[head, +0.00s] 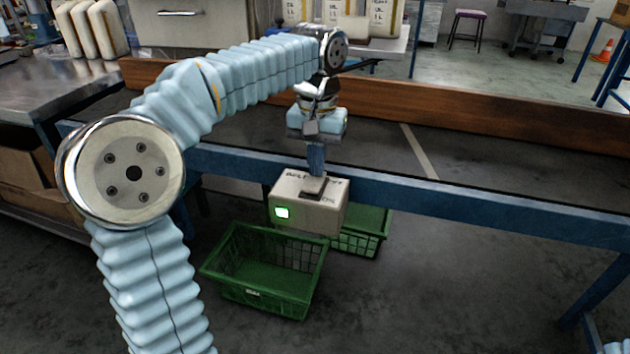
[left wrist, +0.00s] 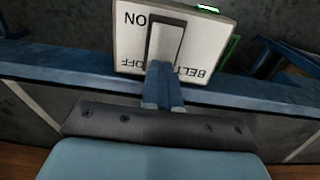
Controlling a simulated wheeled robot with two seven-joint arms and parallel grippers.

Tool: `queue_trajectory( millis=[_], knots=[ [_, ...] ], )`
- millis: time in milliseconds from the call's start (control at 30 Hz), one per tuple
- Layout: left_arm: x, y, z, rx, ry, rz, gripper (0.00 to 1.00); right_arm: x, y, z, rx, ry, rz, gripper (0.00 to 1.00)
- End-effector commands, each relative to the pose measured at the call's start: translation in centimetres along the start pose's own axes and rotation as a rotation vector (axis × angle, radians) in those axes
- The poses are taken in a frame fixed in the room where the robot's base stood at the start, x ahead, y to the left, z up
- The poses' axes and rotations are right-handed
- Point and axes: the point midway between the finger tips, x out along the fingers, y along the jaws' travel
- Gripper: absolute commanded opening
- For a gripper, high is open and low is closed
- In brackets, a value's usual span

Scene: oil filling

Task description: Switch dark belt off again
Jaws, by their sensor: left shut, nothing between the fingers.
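The belt switch box (head: 300,215) is a pale box on the blue front rail of the dark belt (head: 490,170). A green lamp (head: 282,212) on its front is lit. My left gripper (head: 316,172) points down over the box, shut and empty. In the left wrist view its fingertips (left wrist: 159,72) overlap the rocker's OFF end; I cannot tell whether they touch. My right gripper is out of view.
A green crate (head: 230,290) stands on the floor below the box, and a second green crate (head: 375,240) is behind it. A brown board (head: 480,120) runs along the belt's far side. A metal table (head: 45,85) is at left. The floor at front right is clear.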

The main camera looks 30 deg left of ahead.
Motion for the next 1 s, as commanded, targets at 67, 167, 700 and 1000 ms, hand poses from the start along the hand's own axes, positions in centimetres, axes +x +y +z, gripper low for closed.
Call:
queue_trajectory(
  millis=[67,167,700,1000],
  knots=[
    [0.2,0.0,0.0,0.0,-0.001,0.0,0.0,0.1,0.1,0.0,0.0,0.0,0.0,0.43],
    [0.4,0.0,0.0,0.0,-0.001,0.0,0.0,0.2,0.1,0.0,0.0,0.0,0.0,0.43],
    [-2.9,0.0,0.0,0.0,0.0,0.0,0.0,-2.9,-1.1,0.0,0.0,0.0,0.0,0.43],
    [-5.2,0.0,-0.1,0.0,0.002,0.001,0.0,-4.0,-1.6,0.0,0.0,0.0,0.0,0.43]
  ],
)
